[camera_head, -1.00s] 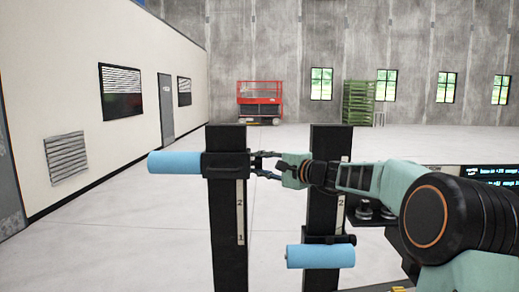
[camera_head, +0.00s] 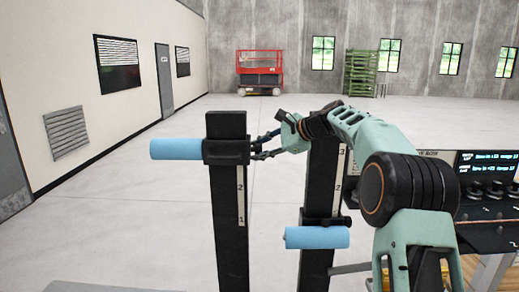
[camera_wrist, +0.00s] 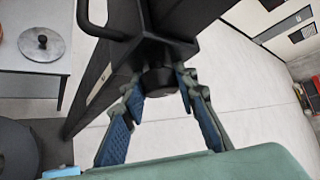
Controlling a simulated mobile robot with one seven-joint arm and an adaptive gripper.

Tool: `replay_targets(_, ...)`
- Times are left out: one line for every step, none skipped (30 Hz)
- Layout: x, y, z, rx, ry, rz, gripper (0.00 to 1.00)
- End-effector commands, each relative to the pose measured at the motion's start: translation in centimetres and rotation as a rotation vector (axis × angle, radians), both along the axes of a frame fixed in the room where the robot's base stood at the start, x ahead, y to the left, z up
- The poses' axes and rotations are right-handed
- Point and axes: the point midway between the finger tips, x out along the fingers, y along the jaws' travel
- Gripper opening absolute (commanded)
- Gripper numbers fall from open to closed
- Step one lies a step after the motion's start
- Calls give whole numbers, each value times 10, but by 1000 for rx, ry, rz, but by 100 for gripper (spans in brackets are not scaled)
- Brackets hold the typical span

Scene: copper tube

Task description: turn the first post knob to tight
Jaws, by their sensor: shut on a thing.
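The left black post (camera_head: 230,215) stands upright with a number scale. A black collar (camera_head: 226,152) sits high on it, and a blue cylinder (camera_head: 176,149) sticks out to the left. My gripper (camera_head: 262,147) reaches the collar's right side from above right. In the wrist view, a short round black knob (camera_wrist: 159,82) projects from the collar between the two blue-padded fingers of my gripper (camera_wrist: 160,90), which are shut on it. The knob's markings cannot be read.
A right black post (camera_head: 318,265) stands close by, with a lower blue cylinder (camera_head: 317,238); my arm passes over its top. A console with a lit screen (camera_head: 487,163) is at the right. A round lidded disc (camera_wrist: 42,42) lies on a table. Floor at left is clear.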

Motion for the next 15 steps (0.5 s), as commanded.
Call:
replay_targets(0,1,0,2,12,1,3)
replay_targets(0,1,0,2,18,1,3)
replay_targets(0,1,0,2,24,0,3)
replay_targets(0,1,0,2,28,0,3)
replay_targets(0,1,0,2,33,0,3)
replay_targets(0,1,0,2,36,1,3)
replay_targets(0,0,0,2,39,1,3)
replay_targets(0,0,0,2,40,1,3)
replay_targets(0,0,0,2,42,0,3)
replay_targets(0,0,0,2,42,0,3)
replay_targets(0,0,0,2,44,0,3)
replay_targets(0,0,0,2,44,0,3)
replay_targets(0,0,0,2,44,0,3)
replay_targets(0,0,0,2,44,0,3)
replay_targets(0,0,0,2,44,0,3)
